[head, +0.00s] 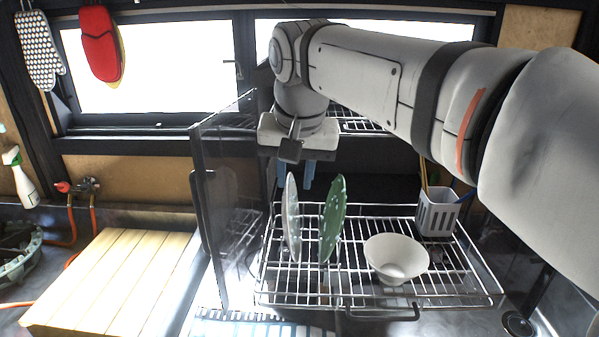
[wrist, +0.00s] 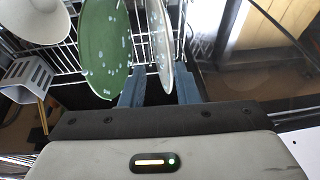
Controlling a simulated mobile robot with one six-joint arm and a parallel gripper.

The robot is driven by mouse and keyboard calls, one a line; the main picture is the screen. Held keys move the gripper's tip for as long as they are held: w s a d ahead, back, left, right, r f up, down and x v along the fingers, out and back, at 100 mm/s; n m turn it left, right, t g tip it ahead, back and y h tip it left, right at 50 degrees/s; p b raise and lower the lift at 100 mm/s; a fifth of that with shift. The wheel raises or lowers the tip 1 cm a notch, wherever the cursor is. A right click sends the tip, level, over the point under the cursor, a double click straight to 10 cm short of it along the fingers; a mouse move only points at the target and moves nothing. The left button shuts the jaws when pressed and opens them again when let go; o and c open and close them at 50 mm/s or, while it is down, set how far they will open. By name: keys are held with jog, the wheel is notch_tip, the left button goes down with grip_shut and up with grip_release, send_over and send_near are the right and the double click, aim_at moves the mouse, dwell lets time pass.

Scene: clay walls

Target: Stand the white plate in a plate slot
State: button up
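The white plate (head: 291,220) stands upright on edge in the wire dish rack (head: 440,293), left of the green speckled plate (head: 332,220), which also stands on edge. In the wrist view the white plate (wrist: 158,45) shows nearly edge-on, beside the green plate (wrist: 104,48). My gripper (head: 297,174) is above the rack, pointing down at the white plate's upper edge. In the wrist view the blue fingers of my gripper (wrist: 160,90) are apart, with the white plate's rim between them and a gap on the left side. The exact slot at the plate's base is hard to make out.
A white bowl (head: 396,258) and a grey utensil holder (head: 437,213) are on the rack's right side. A dark glass panel (head: 232,200) stands at the rack's left. A wooden board (head: 110,280) lies further left.

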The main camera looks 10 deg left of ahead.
jog(key=shift+o, duration=0.2)
jog(key=v, duration=0.7)
jog(key=shift+r, duration=0.4)
jog(key=shift+s, duration=0.1)
